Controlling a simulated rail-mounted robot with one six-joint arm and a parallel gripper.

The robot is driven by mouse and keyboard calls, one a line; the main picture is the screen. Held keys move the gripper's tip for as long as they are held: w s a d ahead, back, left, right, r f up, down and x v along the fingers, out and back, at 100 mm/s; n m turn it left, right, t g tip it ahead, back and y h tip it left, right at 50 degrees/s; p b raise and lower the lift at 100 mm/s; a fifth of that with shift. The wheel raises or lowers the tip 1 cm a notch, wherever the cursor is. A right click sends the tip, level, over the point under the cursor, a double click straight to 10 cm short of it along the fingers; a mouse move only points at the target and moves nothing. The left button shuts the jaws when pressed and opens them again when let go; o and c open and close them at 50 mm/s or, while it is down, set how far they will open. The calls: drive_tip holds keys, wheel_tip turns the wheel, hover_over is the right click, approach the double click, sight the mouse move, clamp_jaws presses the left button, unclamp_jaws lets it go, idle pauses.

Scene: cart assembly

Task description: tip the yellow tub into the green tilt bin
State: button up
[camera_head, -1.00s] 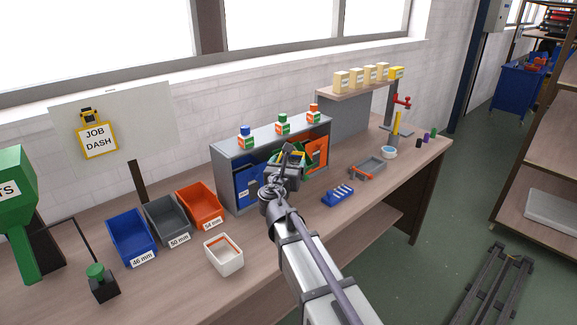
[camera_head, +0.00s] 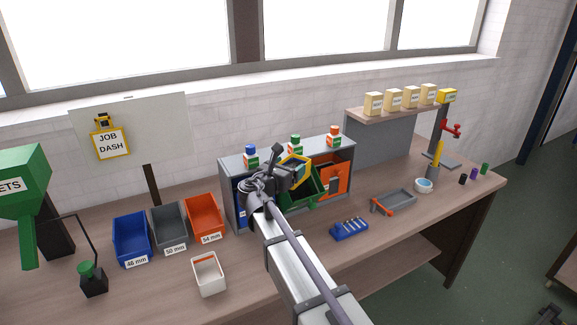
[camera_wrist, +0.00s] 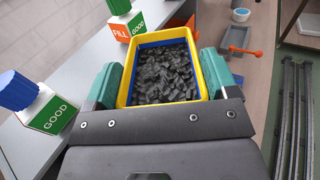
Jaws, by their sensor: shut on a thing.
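The yellow tub (camera_wrist: 203,75) has a blue inner band and is full of dark grey pieces. In the wrist view it sits between the two teal fingers of my gripper (camera_wrist: 160,78), which is shut on it. In the head view the tub (camera_head: 306,166) shows as a yellow rim beside my gripper (camera_head: 287,172), in front of the cabinet. The green tilt bin (camera_head: 299,196) is in the cabinet's middle, leaning out, just below and beside the tub. My arm and the tub hide part of it. I cannot see the green bin in the wrist view.
Bottles with blue, green and orange caps stand on the grey cabinet (camera_head: 233,163). An orange bin (camera_head: 336,176) is right of the green one, a blue bin left, mostly hidden. A blue block (camera_head: 350,229), grey tray (camera_head: 397,200) and white tub (camera_head: 208,279) lie on the bench.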

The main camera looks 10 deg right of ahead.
drive_tip(key=shift+r+g+p, duration=0.15)
drive_tip(key=shift+g+p, duration=0.15)
drive_tip(key=shift+p, duration=0.2)
